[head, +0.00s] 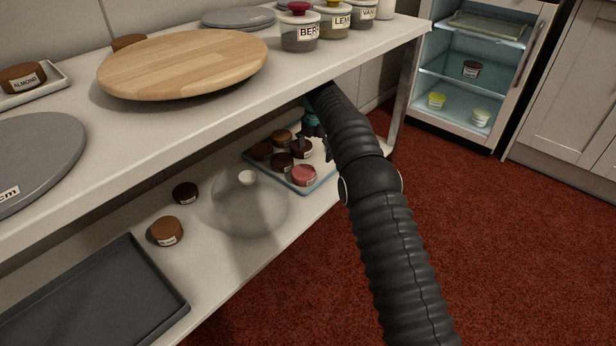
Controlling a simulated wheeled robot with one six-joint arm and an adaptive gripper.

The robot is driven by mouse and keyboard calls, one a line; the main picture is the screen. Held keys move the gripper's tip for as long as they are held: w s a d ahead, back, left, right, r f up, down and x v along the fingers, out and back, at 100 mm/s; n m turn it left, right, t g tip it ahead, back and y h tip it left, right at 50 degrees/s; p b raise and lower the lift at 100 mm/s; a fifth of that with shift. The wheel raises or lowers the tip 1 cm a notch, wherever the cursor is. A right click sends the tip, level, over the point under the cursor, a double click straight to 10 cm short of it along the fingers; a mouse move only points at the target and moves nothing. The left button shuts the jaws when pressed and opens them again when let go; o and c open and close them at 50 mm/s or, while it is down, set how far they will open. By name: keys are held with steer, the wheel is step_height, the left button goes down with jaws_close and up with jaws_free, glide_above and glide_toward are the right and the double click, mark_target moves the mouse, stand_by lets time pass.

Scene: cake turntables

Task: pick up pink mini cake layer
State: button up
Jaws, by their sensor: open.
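The pink mini cake layer (304,175) sits at the front right corner of a light tray (322,178) with a blue edge on the lower shelf. Several brown mini cake layers (282,161) share the tray, behind it and to its left. My gripper (312,138) reaches in under the upper shelf, over the back right of the tray, beyond the pink layer. My arm covers part of it, and its fingers look small and dark near a brown layer. It is open, and the pink layer stands apart from it on the tray.
A clear glass dome (249,205) stands left of the tray. Two brown layers (166,231) and a dark baking tray (95,300) lie further left. The upper shelf (330,70) hangs above, bearing a wooden turntable (185,63) and jars. An open fridge (470,70) stands at the back right.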

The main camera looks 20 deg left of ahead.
mark_target(304, 171)
steer(key=s+a, duration=0.1)
steer(key=s+a+n, duration=0.1)
steer(key=shift+a+f, duration=0.1)
steer(key=shift+a, duration=0.25)
steer(key=shift+f+b, duration=0.4)
steer(key=shift+f, duration=0.4)
steer(key=f, duration=0.2)
steer(key=f+b, duration=0.1)
steer(key=f, duration=0.2)
steer(key=shift+s+f, duration=0.25)
steer(key=shift+f, duration=0.05)
steer(key=c, duration=1)
